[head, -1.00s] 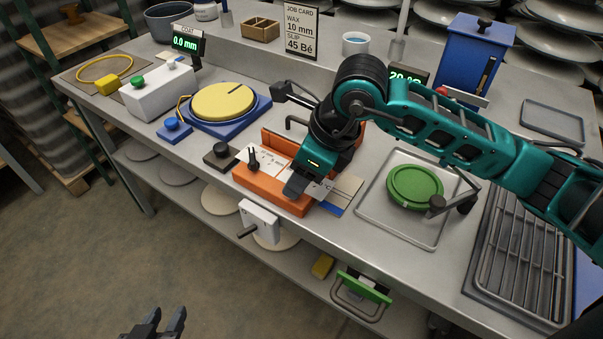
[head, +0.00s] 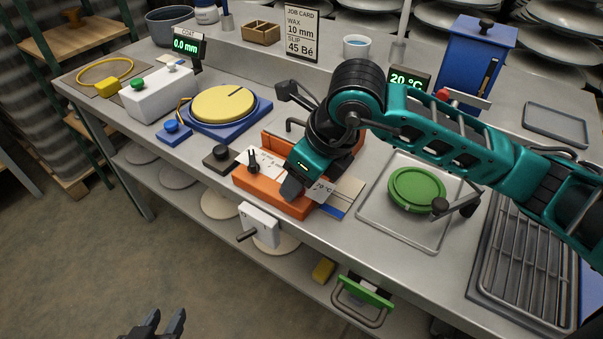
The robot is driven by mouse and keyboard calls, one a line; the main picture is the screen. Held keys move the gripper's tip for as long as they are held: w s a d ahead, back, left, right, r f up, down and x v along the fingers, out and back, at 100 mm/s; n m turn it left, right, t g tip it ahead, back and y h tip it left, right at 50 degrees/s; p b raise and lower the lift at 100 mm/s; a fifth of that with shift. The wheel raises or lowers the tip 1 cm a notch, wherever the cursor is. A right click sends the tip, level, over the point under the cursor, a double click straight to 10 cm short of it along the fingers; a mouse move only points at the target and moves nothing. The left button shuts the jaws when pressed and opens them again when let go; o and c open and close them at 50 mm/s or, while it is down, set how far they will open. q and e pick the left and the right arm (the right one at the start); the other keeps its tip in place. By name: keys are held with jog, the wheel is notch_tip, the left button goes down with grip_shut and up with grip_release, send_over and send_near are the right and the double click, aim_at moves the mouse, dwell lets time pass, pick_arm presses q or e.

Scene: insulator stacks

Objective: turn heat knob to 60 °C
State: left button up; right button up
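An orange heater unit (head: 262,198) stands near the bench's front edge. A black pointer knob (head: 253,165) sits on its pale marked panel, left of my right gripper; its setting is too small to read. A green display (head: 408,80) at the back reads 20 °C. My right gripper (head: 292,190) reaches down over the unit's front right part. Its arm hides much of the unit, and I cannot see both fingers or what lies between them. My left gripper (head: 160,325) is low at the bottom edge, off the bench, with its fingers apart and empty.
A small black-knobbed box (head: 218,158) and yellow turntable (head: 222,103) stand left of the unit. A green disc (head: 416,190) lies in a tray to the right, near a wire rack (head: 520,262). A white crank box (head: 260,226) hangs off the front edge.

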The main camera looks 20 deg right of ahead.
jog(key=o, duration=0.4)
jog(key=shift+r, duration=0.1)
jog(key=p+v, duration=0.1)
jog(key=v, duration=1.1)
jog(key=shift+s+r+p, duration=0.2)
jog(key=shift+r+p, duration=0.15)
jog(key=shift+p, duration=0.05)
